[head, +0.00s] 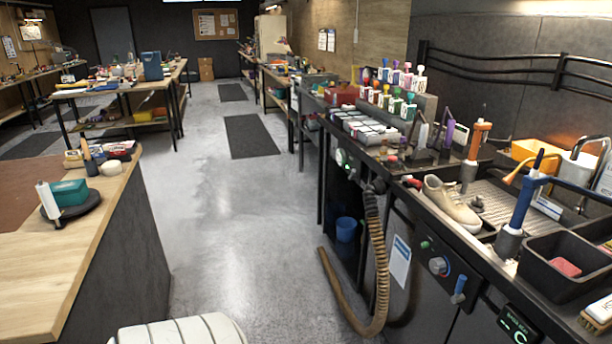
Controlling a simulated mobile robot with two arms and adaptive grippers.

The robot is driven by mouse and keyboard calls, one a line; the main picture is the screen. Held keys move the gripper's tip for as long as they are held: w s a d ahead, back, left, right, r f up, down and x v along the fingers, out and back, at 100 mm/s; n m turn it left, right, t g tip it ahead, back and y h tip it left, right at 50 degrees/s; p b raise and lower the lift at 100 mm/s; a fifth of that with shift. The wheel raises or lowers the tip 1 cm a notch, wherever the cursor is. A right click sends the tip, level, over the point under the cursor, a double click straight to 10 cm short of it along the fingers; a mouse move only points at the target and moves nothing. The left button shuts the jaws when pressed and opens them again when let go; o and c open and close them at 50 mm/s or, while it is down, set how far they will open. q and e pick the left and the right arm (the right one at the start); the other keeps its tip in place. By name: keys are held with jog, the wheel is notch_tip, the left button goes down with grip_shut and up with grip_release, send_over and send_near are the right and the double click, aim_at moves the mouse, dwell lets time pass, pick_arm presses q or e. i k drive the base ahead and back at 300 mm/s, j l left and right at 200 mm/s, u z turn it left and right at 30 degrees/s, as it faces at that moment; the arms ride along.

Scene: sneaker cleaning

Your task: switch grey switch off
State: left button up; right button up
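A round grey knob (438,266), the closest match to a grey switch, sits on the dark front panel of the right-hand workstation. A small green light (424,245) shows up and left of it, and a blue lever (458,290) is below and right. I cannot tell from the knob's look whether it is on or off. A second control panel (341,158) with a green light is farther along the same front. Neither of my grippers is in view.
A beige sneaker (452,206) stands by the grated sink (505,197). A brown hose (382,262) hangs from the workstation front down to the floor. A blue bucket (346,229) is under the counter. A wooden table (60,275) is at left; the grey floor between is clear.

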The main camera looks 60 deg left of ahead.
aim_at(352, 177)
jog(key=u, duration=1.6)
jog(key=i+j, duration=0.3)
jog(key=i, duration=0.15)
jog(key=i+j+u, duration=0.1)
jog(key=i+j, duration=0.2)
jog(key=i, duration=0.2)
jog(key=i+j, duration=0.3)
jog(key=i, duration=0.2)
jog(key=i+j, duration=0.25)
jog(key=i, duration=0.2)
jog(key=i+j+u, duration=0.1)
jog(key=i+j, duration=0.15)
jog(key=i, duration=0.25)
